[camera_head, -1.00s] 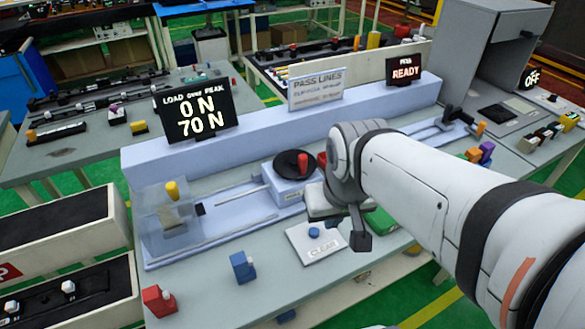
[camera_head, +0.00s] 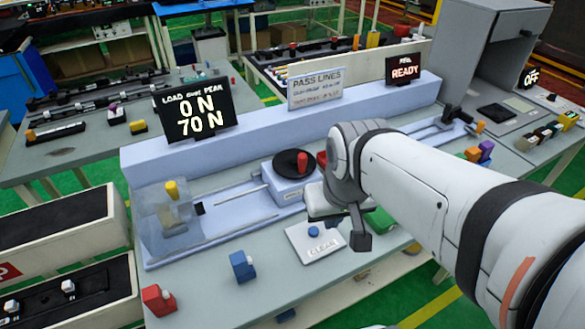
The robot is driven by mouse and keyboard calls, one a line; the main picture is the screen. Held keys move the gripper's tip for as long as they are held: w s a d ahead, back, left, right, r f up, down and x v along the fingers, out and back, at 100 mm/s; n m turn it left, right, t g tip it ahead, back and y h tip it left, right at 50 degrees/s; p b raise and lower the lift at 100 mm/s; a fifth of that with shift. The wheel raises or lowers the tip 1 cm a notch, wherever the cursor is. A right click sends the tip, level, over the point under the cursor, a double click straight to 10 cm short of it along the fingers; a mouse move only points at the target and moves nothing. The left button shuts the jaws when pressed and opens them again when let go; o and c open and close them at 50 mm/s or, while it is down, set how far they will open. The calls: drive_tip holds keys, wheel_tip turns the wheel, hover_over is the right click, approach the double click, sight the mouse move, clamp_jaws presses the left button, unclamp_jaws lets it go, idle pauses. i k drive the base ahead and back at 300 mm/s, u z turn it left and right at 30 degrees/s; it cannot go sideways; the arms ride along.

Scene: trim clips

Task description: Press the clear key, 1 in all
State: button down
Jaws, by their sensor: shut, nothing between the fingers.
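The clear key is a small blue button (camera_head: 314,231) on a white plate (camera_head: 318,243) marked CLEAR, on the bench in front of the blue-grey test rig. My gripper (camera_head: 361,242) points down just right of the plate, with its dark fingers shut and nothing seen between them. The tip looks higher than the plate and apart from the blue button; its exact height is hard to tell. The load display (camera_head: 193,111) reads 0 N over 70 N.
A black disc with a red knob (camera_head: 297,163) stands behind the plate. A blue clip block (camera_head: 243,266) and a red one (camera_head: 158,300) sit at the front left. A green piece (camera_head: 380,221) lies beside my wrist. A READY sign (camera_head: 405,68) stands on the rig.

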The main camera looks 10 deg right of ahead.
sight(313, 232)
drive_tip(key=u, duration=0.05)
drive_tip(key=k, duration=0.5)
drive_tip(key=z, duration=2.05)
drive_tip(key=k, duration=1.55)
drive_tip(key=u, duration=0.7)
drive_tip(key=i, duration=1)
drive_tip(key=u, duration=0.05)
